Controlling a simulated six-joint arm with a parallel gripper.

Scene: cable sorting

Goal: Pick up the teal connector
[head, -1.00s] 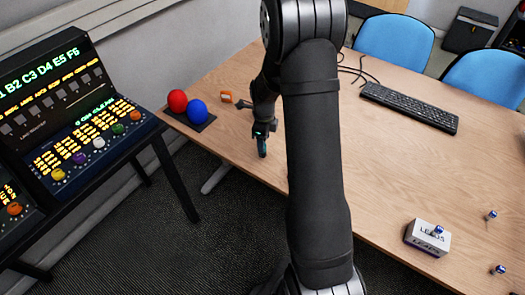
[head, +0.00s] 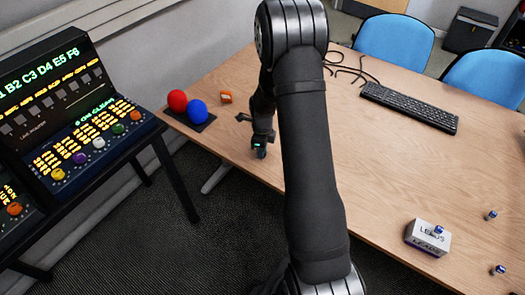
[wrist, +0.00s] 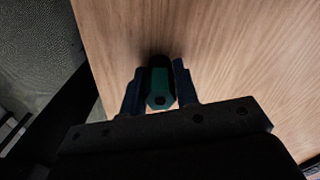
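The teal connector (wrist: 160,88) shows in the wrist view as a dark green piece with a hole in its near end face. It lies between the two fingers of my gripper (wrist: 160,80), one on each side. Narrow slivers of wood show beside it, so the fingers look open around it and not pressed on it. In the head view my gripper (head: 261,153) points down at the table's left front edge.
A white box (head: 428,238), small blue connectors (head: 491,215) and a keyboard (head: 410,107) are to the right.

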